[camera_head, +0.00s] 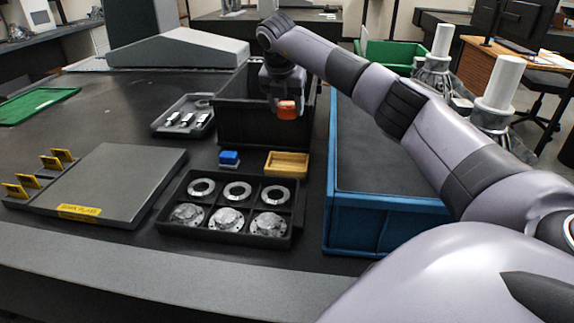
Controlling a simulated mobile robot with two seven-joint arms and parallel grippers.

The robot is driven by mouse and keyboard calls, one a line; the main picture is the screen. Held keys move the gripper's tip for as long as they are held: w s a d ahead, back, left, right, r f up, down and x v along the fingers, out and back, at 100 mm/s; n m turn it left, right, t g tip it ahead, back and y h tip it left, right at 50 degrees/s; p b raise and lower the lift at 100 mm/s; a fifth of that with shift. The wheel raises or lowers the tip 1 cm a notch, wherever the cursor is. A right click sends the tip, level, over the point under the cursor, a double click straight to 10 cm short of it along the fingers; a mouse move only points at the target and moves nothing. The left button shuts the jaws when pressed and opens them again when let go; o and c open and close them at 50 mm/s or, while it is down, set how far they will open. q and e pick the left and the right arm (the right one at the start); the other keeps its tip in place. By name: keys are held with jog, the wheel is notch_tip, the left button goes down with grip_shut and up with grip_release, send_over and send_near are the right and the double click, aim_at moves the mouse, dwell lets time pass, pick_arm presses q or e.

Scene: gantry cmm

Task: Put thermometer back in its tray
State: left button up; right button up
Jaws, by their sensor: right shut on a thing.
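My right gripper (285,97) reaches in from the right and points down over the black bin (250,137). It is shut on a small orange-red thing (287,110), which may be the thermometer; it is too small to be sure. The thing is held near the bin's right side, and the fingers are partly hidden. A small yellow tray (288,165) sits on the dark table in front of the bin, below and apart from the held thing. A small blue block (229,158) stands to its left. My left gripper is not in view.
A black compartment tray (228,236) holds metal rings and flanges in front. A grey tray (185,115) with silver pieces lies left of the bin. A large blue bin (368,223) stands at right. A grey plate (105,183) with yellow tags lies at left.

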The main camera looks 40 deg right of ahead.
aim_at(288, 167)
notch_tip(288, 167, down, 16)
jog(key=shift+f+b, duration=0.15)
jog(key=shift+b, duration=0.65)
jog(key=shift+f, duration=0.1)
jog(key=o, duration=0.9)
jog(key=shift+a+r, duration=0.15)
jog(key=shift+r, duration=0.4)
jog(key=p+v, duration=0.1)
jog(key=v, duration=1)
jog(key=shift+s+r, duration=0.1)
jog(key=shift+p, duration=0.35)
